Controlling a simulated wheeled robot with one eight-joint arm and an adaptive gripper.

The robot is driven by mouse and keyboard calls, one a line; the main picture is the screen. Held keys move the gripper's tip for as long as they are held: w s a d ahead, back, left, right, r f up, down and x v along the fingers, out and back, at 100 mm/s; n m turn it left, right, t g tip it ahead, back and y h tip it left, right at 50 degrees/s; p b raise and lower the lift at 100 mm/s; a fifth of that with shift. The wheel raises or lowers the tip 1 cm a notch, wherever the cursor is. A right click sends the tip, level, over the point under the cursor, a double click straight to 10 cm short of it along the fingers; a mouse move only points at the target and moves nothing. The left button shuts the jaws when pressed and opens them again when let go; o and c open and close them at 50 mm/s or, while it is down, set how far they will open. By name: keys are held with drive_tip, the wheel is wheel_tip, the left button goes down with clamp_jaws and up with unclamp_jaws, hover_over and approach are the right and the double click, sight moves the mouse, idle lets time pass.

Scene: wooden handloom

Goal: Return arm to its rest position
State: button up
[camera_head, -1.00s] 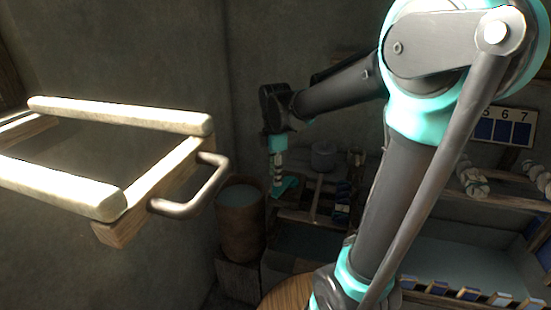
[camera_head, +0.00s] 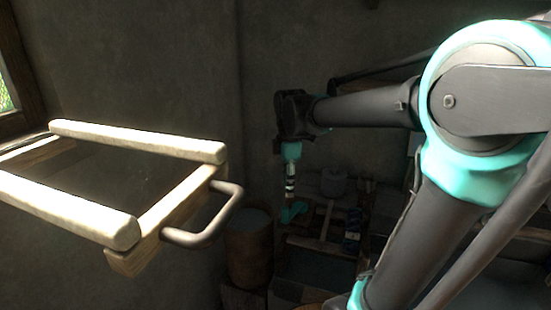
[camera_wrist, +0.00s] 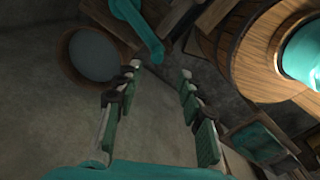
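My arm reaches from the right side of the head view toward the middle, and its end part hangs downward near the shelf and barrel. My gripper (camera_head: 291,208) is small and dark there, so its fingers are hard to make out. In the wrist view my gripper (camera_wrist: 160,70) shows two green-and-dark fingers spread apart. No object is held.
A pale wooden frame (camera_head: 170,203) with a metal handle (camera_head: 205,222) juts in at left. A barrel (camera_head: 249,255) stands below my gripper's left; it also shows in the wrist view (camera_wrist: 68,70). Dim shelving with tools (camera_head: 325,220) lies behind. A window (camera_head: 10,85) is at far left.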

drive_tip(key=s+d+f+m+t, duration=0.2)
drive_tip(key=s+d+f+m, duration=0.3)
drive_tip(key=f+m, duration=0.3)
drive_tip(key=s+d+f+m+t, duration=0.2)
drive_tip(key=s+d+f+m, duration=0.3)
drive_tip(key=f+m, duration=0.4)
drive_tip(key=shift+s+d+f+m, duration=0.2)
drive_tip(key=shift+s+d+m, duration=0.15)
drive_tip(key=shift+s+m, duration=0.55)
